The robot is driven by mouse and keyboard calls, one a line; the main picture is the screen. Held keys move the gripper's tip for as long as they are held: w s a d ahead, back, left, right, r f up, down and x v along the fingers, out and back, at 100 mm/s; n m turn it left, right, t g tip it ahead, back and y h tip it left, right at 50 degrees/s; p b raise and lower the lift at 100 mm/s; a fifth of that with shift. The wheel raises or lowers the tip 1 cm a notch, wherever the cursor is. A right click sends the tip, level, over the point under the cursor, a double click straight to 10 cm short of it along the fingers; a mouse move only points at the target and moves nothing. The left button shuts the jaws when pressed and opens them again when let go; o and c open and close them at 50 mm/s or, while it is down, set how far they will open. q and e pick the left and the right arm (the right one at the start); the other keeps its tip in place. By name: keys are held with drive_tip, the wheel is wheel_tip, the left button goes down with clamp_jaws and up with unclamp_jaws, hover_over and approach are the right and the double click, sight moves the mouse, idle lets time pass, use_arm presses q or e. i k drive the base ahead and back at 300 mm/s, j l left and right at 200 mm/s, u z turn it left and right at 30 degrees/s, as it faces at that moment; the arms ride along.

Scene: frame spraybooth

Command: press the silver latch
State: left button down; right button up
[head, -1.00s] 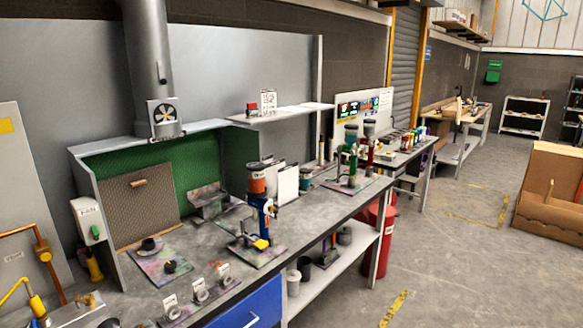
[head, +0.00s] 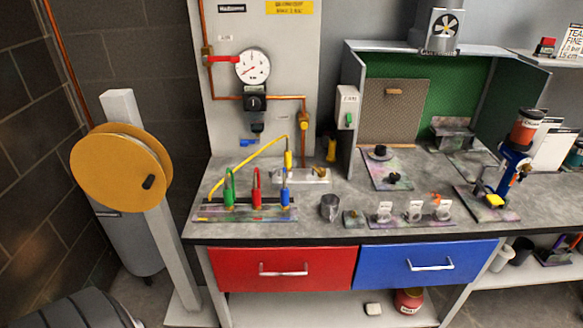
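I cannot pick out a part that is clearly the silver latch. A small silver fitting block (head: 302,176) lies on the grey bench top, below the wall panel with the gauge. A yellow plug (head: 288,160) stands upright at its left part, and a yellow hose (head: 245,160) runs from it down to the left. Any latch on the block is too small to tell. Neither of my grippers is in view.
A rack (head: 245,212) with green, red and blue tools stands at the bench's left. A metal cup (head: 329,207) is right of it. A red drawer (head: 283,268) and blue drawer (head: 425,264) are below. An orange reel (head: 120,180) stands left.

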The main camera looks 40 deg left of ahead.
sight(271, 173)
drive_tip(key=u, duration=1.1)
drive_tip(key=i+j, duration=0.1)
drive_tip(key=j, duration=0.25)
drive_tip(key=i+j, duration=0.15)
drive_tip(key=j, duration=0.2)
drive_tip(key=i+j+u, duration=0.1)
drive_tip(key=j, duration=0.25)
drive_tip(key=i+j, duration=0.15)
drive_tip(key=j, duration=0.2)
